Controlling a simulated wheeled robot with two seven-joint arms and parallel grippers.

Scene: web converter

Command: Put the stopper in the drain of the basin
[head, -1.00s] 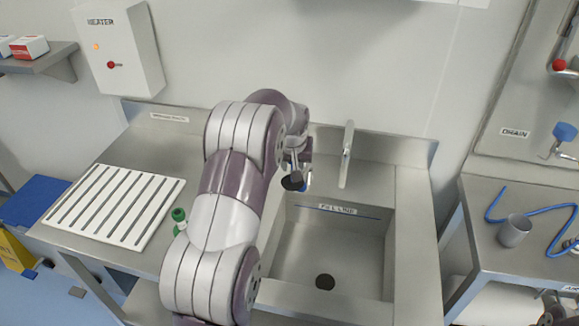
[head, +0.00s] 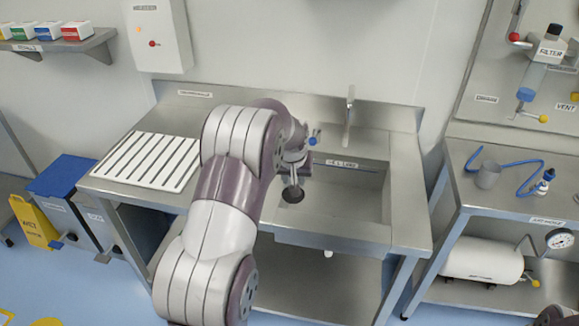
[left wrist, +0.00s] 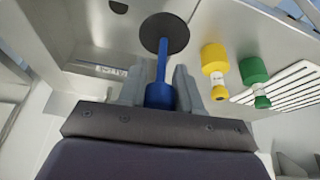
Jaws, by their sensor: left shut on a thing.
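The stopper is a black disc on a blue stem and handle. My left gripper (left wrist: 160,85) is shut on its blue handle (left wrist: 160,94), with the disc (left wrist: 164,33) pointing away from the jaws. In the head view, the stopper's black disc (head: 292,195) hangs below my left gripper (head: 293,166), over the left part of the steel basin (head: 372,208). The dark drain (left wrist: 118,7) shows at the top edge of the left wrist view, apart from the disc. In the head view the basin's front hides the drain. My right gripper is not recognisable; only a dark sliver shows at bottom right.
A yellow-topped piece (left wrist: 214,60) and a green-topped piece (left wrist: 254,72) stand near the slotted white drainboard (head: 148,160). The faucet (head: 348,115) rises behind the basin. A bench with a cup (head: 488,175) and blue hose is at right; bins (head: 68,195) are at left.

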